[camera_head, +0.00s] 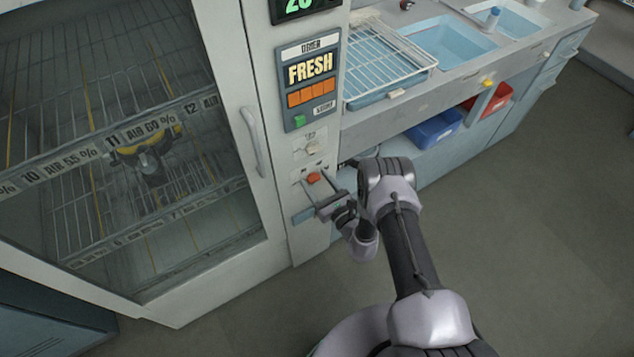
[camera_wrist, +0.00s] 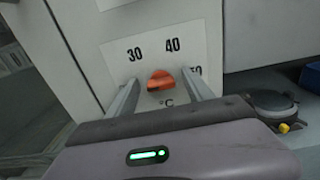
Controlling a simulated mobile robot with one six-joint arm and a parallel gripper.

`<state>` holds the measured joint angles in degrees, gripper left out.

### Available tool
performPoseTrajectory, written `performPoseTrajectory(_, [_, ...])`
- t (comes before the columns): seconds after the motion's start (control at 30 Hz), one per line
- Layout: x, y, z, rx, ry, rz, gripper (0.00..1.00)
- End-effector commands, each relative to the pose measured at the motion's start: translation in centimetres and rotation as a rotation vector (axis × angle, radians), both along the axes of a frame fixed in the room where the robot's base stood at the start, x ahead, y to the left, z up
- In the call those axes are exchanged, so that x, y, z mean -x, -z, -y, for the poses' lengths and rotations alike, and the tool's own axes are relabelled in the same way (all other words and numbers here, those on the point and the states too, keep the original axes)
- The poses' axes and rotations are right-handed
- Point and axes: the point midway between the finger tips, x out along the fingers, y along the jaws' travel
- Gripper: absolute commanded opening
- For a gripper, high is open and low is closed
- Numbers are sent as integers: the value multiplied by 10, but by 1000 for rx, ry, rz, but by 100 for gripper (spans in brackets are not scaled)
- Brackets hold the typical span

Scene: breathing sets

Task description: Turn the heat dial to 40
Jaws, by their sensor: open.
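The heat dial is an orange knob (camera_head: 313,178) low on the cabinet's control column. In the wrist view the dial (camera_wrist: 160,80) sits on a white plate (camera_wrist: 120,65) marked 30, 40 and °C. A mark at the right, which looks like 50, is partly covered by my right finger. I cannot tell clearly which mark the dial points at. My gripper (camera_head: 318,188) is open in front of the panel. In the wrist view my gripper (camera_wrist: 162,86) has one finger on each side of the dial, with gaps visible between.
A lighter switch or knob (camera_head: 312,147) is just above the dial, under a FRESH panel (camera_head: 311,80). The glass door (camera_head: 120,150) with its handle (camera_head: 253,142) is at left. A counter (camera_head: 420,110) with a wire rack (camera_head: 385,60) is at right. Open floor lies right.

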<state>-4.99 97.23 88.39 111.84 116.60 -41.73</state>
Motion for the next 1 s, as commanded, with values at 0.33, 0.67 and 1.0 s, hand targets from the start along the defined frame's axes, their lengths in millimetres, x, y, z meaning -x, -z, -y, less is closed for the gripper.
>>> performPoseTrajectory(0.33, [0, 0, 0, 0, 0, 0, 1])
performPoseTrajectory(0.67, [0, 1, 0, -42, -1, -29, 0])
performPoseTrajectory(1.0, [-1, 4, 2, -252, 0, -170, 0])
